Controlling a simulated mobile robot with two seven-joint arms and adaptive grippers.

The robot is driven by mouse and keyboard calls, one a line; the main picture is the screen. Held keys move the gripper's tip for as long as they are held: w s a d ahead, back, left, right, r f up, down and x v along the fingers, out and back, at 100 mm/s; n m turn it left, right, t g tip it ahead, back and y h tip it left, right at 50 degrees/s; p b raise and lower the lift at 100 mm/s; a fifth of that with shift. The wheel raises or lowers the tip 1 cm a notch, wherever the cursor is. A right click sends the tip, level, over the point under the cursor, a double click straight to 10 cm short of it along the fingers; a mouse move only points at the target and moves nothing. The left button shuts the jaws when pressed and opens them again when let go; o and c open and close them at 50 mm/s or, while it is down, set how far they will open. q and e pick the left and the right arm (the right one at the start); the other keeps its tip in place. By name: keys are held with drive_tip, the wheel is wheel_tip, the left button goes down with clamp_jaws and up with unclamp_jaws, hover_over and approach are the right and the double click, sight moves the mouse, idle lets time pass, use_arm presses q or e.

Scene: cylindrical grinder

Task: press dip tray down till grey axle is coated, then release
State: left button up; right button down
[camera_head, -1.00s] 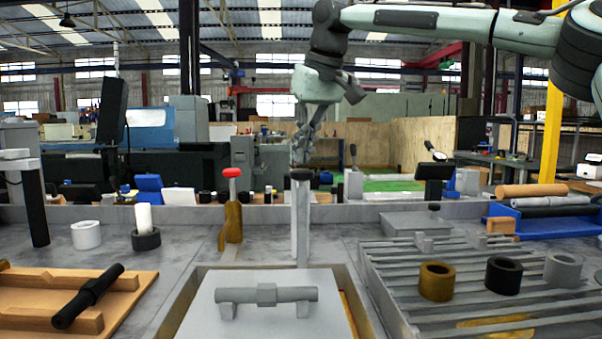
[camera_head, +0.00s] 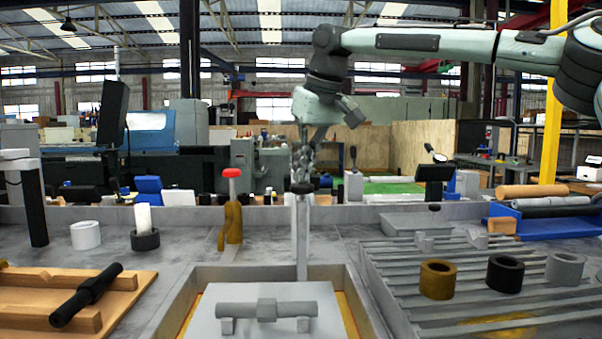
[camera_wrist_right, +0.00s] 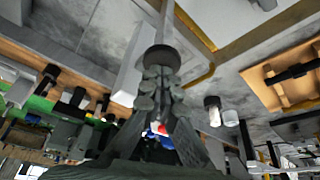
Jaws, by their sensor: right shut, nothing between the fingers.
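The grey axle (camera_head: 267,310) lies across two small supports on the light grey dip tray (camera_head: 225,293). The tray sits in a framed basin, with yellow liquid (camera_head: 346,312) showing along its sides. The axle looks grey and above the liquid. A grey post rises behind the tray, topped by a black knob (camera_head: 301,187). My right gripper (camera_head: 302,172) is shut and empty, pointing down with its fingertips at the knob, seemingly touching it. In the right wrist view, the knob (camera_wrist_right: 162,57) is right at the fingertips. My left gripper is out of view.
A red-topped brass lever (camera_head: 233,205) stands left of the post. A wooden board (camera_head: 130,297) with a black axle is at left. A slatted rack (camera_head: 400,280) with brass, black and grey rings is at right. A blue tray (camera_head: 540,220) holds rollers.

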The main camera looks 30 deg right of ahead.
sight(303, 191)
drive_tip(key=shift+s+f+b, duration=0.1)
drive_tip(key=shift+f+b, duration=1)
drive_tip(key=shift+f, duration=4.25)
drive_tip(key=shift+r, duration=0.2)
drive_tip(key=shift+r+p, duration=1.5)
drive_tip(key=shift+p, duration=0.55)
drive_tip(key=shift+r, duration=1.4)
wheel_tip(303, 191, up, 14)
